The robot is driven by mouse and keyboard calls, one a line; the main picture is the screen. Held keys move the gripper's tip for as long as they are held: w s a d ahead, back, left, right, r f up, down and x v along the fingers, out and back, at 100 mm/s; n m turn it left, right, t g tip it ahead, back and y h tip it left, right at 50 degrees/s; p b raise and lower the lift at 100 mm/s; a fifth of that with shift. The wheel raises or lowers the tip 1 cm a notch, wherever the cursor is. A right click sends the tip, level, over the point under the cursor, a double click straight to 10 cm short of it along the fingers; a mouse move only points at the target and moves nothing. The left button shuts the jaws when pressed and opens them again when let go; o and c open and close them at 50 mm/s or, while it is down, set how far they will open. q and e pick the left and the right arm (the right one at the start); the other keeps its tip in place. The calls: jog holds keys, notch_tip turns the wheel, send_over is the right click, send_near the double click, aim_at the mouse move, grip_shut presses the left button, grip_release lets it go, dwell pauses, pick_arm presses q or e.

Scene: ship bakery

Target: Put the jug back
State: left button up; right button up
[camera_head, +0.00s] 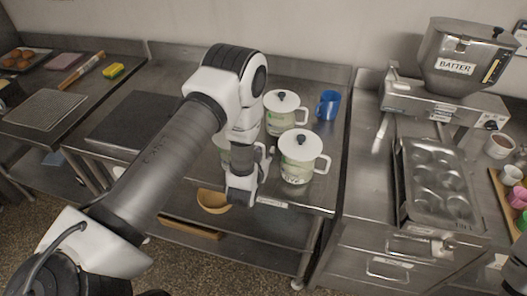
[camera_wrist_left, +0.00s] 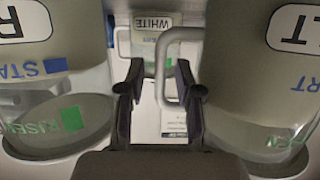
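Several jugs with white lids and clear bodies stand on the steel table in the head view: a front right jug (camera_head: 297,172), a back jug (camera_head: 280,122) and a left jug (camera_head: 222,142) partly hidden by my arm. My left gripper (camera_head: 241,197) points down at the table's front, left of the front right jug. In the left wrist view its fingers (camera_wrist_left: 158,100) are apart. A pale jug handle (camera_wrist_left: 165,75) shows in the gap beyond the fingertips; I cannot tell whether it lies between them. Jugs flank the gripper on both sides, and a jug labelled WHITE (camera_wrist_left: 152,42) stands ahead. My right gripper is not visible.
A blue mug (camera_head: 328,104) stands right of the back jug. A batter hopper (camera_head: 463,60) and muffin tin (camera_head: 405,205) are on the right counter. A dark plate (camera_head: 125,122) lies left of my arm. A tan bowl (camera_head: 212,202) sits on the lower shelf.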

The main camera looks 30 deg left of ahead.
pick_arm(q)
jog(key=shift+r, duration=0.2)
jog(key=shift+s+d+f, duration=0.1)
jog(key=shift+s, duration=0.2)
jog(key=b+v, duration=0.5)
jog(key=v, duration=0.6)
jog(key=s+d+f+m+g+h+b, duration=0.1)
jog(key=s+f+g, duration=0.6)
jog(key=s+f, duration=0.4)
jog(key=s+d+f+m+g+h+b, duration=0.1)
jog(key=s+d+f+g+h+b, duration=0.1)
jog(key=s+f+g, duration=0.5)
jog(key=s+f, duration=0.5)
jog(key=shift+s+d+f+h, duration=0.15)
jog(key=shift+s+f+h, duration=0.1)
jog(key=shift+s+h, duration=0.05)
